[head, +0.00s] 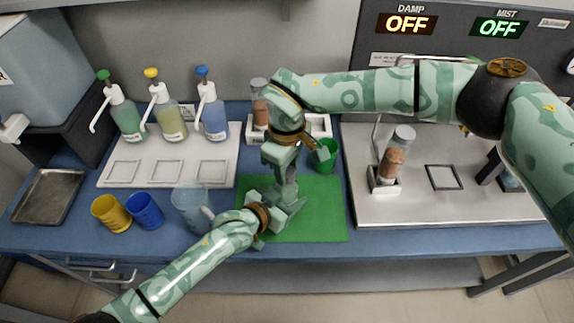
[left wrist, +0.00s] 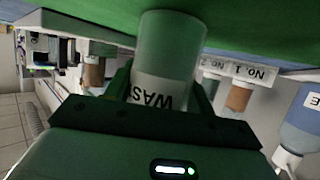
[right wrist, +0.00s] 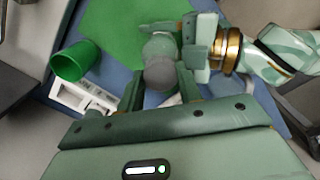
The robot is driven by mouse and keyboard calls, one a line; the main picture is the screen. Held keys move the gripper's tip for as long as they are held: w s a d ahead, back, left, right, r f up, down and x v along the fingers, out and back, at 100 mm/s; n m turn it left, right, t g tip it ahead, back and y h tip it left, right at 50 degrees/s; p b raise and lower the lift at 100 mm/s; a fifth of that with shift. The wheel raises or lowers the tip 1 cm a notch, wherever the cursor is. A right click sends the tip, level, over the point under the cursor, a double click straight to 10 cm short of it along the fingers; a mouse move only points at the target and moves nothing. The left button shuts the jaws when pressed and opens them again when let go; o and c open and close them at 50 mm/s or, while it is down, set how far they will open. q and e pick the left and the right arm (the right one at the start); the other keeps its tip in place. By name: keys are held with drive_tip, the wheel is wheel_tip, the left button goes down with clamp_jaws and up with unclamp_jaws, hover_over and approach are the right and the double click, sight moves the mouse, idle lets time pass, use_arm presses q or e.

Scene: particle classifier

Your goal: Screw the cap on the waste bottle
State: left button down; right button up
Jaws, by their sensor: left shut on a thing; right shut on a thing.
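The waste bottle, a greenish clear bottle with a white label, shows in the left wrist view (left wrist: 172,45), with part of the word "WASTE" readable. My left gripper (head: 277,210) is shut around its side over the green mat (head: 318,215). A round grey cap (right wrist: 160,73) shows at the bottle's top in the right wrist view, between the fingers of my right gripper (right wrist: 160,88), which is shut on it from above. In the head view the right gripper (head: 286,180) hides most of the bottle and cap. I cannot tell how tightly the cap sits.
A green cup (head: 326,155) stands behind the mat. A clear jug (head: 190,207), blue cup (head: 145,210) and yellow cup (head: 110,213) are to the left. Pump bottles stand on a white tray (head: 225,172). A brown-filled bottle (head: 394,160) stands on the metal plate (head: 415,205) at right.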

drive_tip(key=o, duration=1)
drive_tip(key=shift+c, duration=0.2)
drive_tip(key=shift+r, duration=2.25)
drive_tip(key=shift+c, duration=0.4)
